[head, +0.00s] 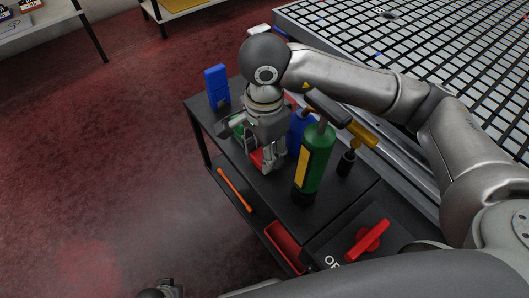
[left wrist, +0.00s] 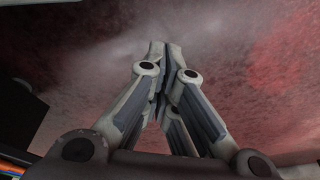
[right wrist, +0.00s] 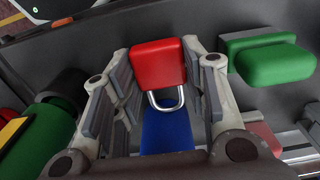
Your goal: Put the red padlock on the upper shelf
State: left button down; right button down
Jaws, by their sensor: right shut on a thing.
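The red padlock (right wrist: 158,65) with its silver shackle is between the fingers of my right gripper (right wrist: 158,85) in the right wrist view. In the head view my right gripper (head: 268,155) points down over the black shelf unit's upper shelf (head: 262,190), with red (head: 257,158) showing at its fingers. I cannot tell whether the padlock touches the shelf. My left gripper (left wrist: 160,50) has its fingertips together over the red floor, with nothing visible between them.
A green bottle (head: 315,160) with a yellow label, a blue container (head: 298,130) and a yellow-handled tool (head: 350,150) stand close right of my right gripper. A blue object (head: 216,86) stands at the far left corner. A red switch (head: 367,240) is near the front. An orange bar (head: 235,190) lies lower.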

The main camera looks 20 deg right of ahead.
jog(key=shift+f, duration=0.65)
pick_arm(q)
jog(key=shift+w+r, duration=0.25)
jog(key=shift+r, duration=0.1)
jog(key=shift+r, duration=0.1)
pick_arm(e)
jog(key=shift+f, duration=0.15)
jog(key=c, duration=1.2)
grip_release()
jog(key=o, duration=0.3)
pick_arm(q)
jog(key=shift+s+r, duration=0.2)
jog(key=shift+s, duration=0.05)
pick_arm(e)
jog(key=shift+o, duration=0.2)
pick_arm(q)
jog(key=shift+w, duration=0.15)
